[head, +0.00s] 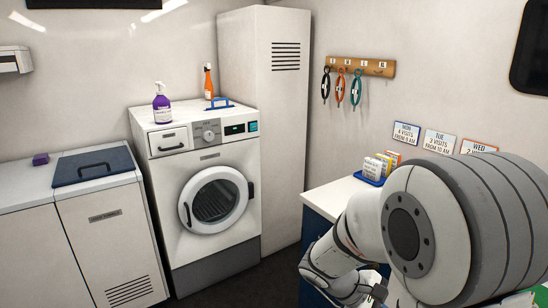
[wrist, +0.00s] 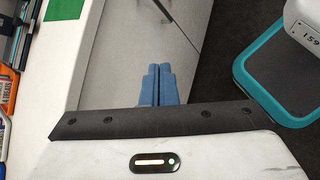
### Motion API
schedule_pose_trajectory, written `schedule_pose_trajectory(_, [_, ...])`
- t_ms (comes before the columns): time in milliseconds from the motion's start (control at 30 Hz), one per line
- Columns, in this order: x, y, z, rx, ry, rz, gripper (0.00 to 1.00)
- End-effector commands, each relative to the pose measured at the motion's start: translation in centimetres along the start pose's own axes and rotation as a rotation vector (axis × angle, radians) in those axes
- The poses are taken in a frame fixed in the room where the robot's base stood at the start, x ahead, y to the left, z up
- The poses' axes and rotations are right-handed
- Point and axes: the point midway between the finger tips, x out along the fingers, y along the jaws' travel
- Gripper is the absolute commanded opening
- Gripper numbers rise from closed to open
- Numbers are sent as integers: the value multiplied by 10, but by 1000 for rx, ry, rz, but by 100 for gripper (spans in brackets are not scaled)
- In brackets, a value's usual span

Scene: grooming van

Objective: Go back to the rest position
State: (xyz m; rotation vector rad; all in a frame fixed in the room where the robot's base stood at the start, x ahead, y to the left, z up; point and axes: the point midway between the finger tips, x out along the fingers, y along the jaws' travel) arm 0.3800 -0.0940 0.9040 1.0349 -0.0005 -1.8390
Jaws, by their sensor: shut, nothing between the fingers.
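My gripper (wrist: 159,68) shows in the wrist view with its two blue fingers side by side and touching, nothing between them. It hangs over the gap beside a white counter (wrist: 105,45), in front of a pale cabinet face. In the head view my arm fills the lower right and is bent down by the counter (head: 330,194). The fingers are hard to make out there.
A teal-edged dark platform (wrist: 262,88) with a white box lies to the right in the wrist view. A blue tray (head: 369,179) with cards stands on the counter. A washing machine (head: 205,160) and a lidded white cabinet (head: 105,235) stand left; dark floor lies between.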

Motion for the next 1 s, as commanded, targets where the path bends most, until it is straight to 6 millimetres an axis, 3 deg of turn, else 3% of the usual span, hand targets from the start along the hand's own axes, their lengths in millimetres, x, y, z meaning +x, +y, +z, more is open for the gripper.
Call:
schedule_pose_trajectory(33, [-12,-4,18,77,55,-60,0])
schedule_pose_trajectory(200, [-47,-29,49,328,254,-273,0])
schedule_pose_trajectory(533, [-121,-52,83,736,616,-588,0])
schedule_pose_trajectory(700, [-135,-53,88,815,690,-650,0])
schedule_pose_trajectory(1000, [-137,-54,88,823,698,-657,0])
